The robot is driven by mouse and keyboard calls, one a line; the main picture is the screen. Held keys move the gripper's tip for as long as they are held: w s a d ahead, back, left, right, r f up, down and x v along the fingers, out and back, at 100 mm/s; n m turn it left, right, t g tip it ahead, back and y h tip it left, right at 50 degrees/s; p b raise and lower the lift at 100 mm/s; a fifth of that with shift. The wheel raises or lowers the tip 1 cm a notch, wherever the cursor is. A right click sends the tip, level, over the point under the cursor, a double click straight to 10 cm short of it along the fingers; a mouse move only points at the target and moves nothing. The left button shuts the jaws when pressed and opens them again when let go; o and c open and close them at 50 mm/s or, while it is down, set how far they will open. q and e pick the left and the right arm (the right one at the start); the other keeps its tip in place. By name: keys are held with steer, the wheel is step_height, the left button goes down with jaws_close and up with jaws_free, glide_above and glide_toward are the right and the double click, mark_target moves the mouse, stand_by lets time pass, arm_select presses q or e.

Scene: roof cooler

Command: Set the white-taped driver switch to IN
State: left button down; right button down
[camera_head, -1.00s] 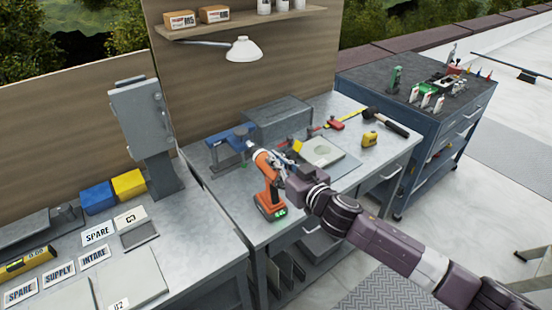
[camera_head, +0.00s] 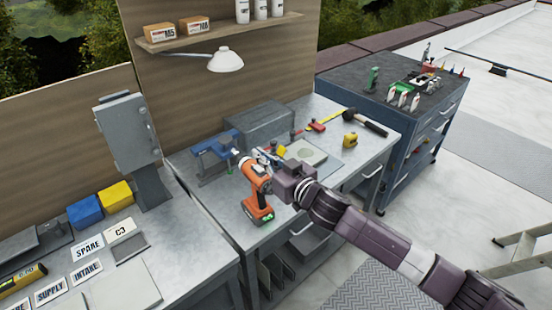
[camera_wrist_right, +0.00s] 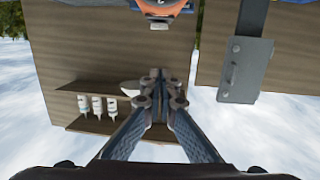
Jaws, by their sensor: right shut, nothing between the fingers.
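The orange-and-black driver (camera_head: 256,188) stands upright on its battery base on the grey workbench, with green lights low on its front. Part of the driver (camera_wrist_right: 160,8) shows upside down at the top edge of the right wrist view. My right gripper (camera_head: 262,157) is beside the driver's upper body, on its right side. In the right wrist view its fingers (camera_wrist_right: 165,78) are together and empty, apart from the driver. The white-taped switch cannot be made out, and its setting is not readable. My left gripper is not in view.
A blue vise (camera_head: 215,158) stands left of the driver, with a grey box (camera_head: 257,127) behind. A plate (camera_head: 307,153), a yellow tape measure (camera_head: 350,140) and a hammer (camera_head: 366,122) lie to the right. A grey switch box (camera_head: 128,130) stands at left. The bench front is clear.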

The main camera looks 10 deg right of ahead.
steer(key=r+b+v, duration=0.1)
steer(key=b+v, duration=0.1)
steer(key=v, duration=0.6)
steer(key=shift+d+r, duration=0.2)
steer(key=shift+r, duration=0.05)
steer(key=shift+w, duration=0.1)
